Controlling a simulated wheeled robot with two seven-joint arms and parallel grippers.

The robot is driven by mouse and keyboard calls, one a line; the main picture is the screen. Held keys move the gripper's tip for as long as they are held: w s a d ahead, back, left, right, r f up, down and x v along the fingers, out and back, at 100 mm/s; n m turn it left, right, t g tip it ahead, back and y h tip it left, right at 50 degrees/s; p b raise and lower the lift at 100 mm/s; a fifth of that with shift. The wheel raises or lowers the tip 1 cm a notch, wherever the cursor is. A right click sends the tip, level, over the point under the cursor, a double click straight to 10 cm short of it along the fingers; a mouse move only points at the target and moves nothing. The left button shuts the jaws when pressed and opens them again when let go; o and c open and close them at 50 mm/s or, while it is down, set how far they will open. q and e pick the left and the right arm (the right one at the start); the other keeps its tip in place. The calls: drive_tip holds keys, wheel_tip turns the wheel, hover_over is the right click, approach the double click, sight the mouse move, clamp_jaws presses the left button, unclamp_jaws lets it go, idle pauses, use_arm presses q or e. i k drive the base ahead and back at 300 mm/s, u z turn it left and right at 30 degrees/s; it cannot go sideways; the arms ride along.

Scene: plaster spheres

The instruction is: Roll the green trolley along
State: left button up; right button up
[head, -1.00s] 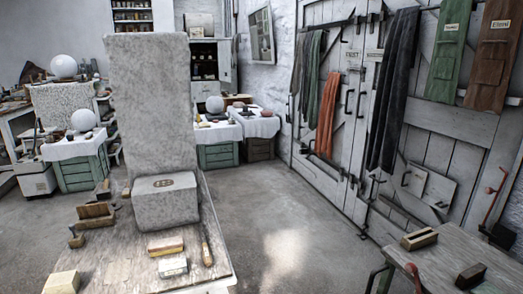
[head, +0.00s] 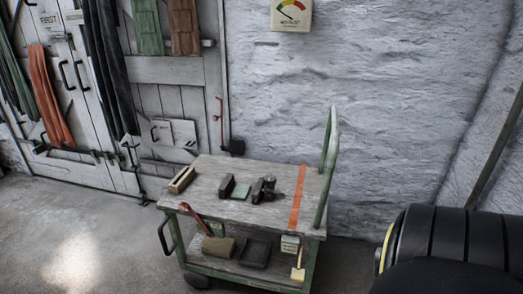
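The green trolley (head: 240,206) stands near the white wall in the middle of the head view. It has a grey wooden top, a green frame and a lower shelf. A tall green push handle (head: 328,165) rises at its right end, and a dark loop handle shows at its left end. An orange-red stripe crosses the top near the push handle. A dark wheel (head: 197,280) shows under the left end; the lower right end is cut off by the frame. Neither of my grippers is in view.
Blocks and small tools (head: 250,188) lie on the trolley top. A brush (head: 218,246) and a dark tray (head: 256,253) are on the lower shelf. The wall (head: 400,90) is close behind. Open concrete floor (head: 80,240) lies left, before grey doors (head: 90,165). A black ribbed part fills the lower right.

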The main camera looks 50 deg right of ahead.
sight(294, 218)
drive_tip(key=z, duration=0.8)
drive_tip(key=i, duration=0.7)
drive_tip(key=u, duration=0.55)
drive_tip(key=i, duration=0.75)
drive_tip(key=z, duration=0.45)
